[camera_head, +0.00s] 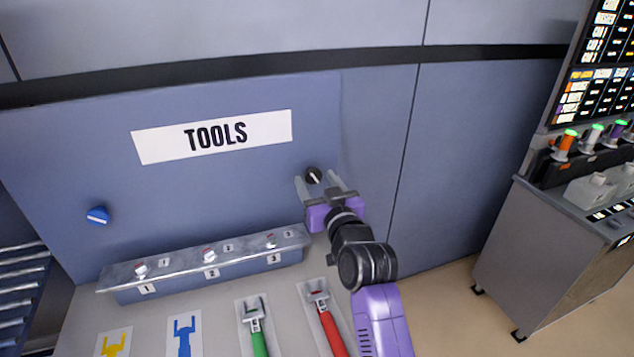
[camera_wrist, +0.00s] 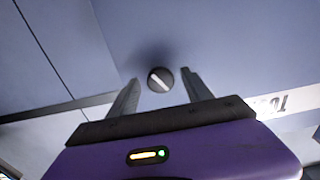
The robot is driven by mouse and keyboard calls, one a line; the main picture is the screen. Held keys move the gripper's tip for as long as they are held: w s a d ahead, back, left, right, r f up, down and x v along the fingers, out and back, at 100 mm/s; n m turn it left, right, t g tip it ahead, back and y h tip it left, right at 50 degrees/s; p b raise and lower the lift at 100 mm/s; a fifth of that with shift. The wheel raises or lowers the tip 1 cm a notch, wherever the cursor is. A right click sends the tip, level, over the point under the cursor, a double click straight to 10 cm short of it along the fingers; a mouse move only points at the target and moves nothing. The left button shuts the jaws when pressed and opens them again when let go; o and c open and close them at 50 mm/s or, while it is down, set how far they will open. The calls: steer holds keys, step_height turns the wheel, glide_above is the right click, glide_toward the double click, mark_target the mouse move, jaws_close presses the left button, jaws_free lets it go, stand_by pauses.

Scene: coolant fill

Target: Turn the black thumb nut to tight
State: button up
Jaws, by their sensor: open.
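The black thumb nut (camera_head: 313,176) is a small round knob with a white line across it, on the blue panel right of the TOOLS sign. In the wrist view the thumb nut (camera_wrist: 160,79) lies between and just beyond my fingertips, its white line slanted. My gripper (camera_head: 314,182) is open, with its two grey fingers pointing at the panel on either side of the nut. In the wrist view my gripper (camera_wrist: 160,80) shows a gap between each finger and the nut. I cannot tell whether the fingertips reach past the nut's face.
A blue knob (camera_head: 97,215) is on the panel at left. A metal ledge (camera_head: 205,262) with numbered positions runs below the sign. Green (camera_head: 257,330) and red (camera_head: 329,328) handled tools lie on the bench. A grey cabinet (camera_head: 560,255) stands at right, with floor clear before it.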

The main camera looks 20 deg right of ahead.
steer(key=shift+c, duration=0.5)
jaws_close()
steer(key=m, duration=0.3)
steer(key=shift+m, duration=0.4)
steer(key=shift+a+m+p, duration=0.1)
steer(key=shift+m+p, duration=0.25)
steer(key=shift+m, duration=1.65)
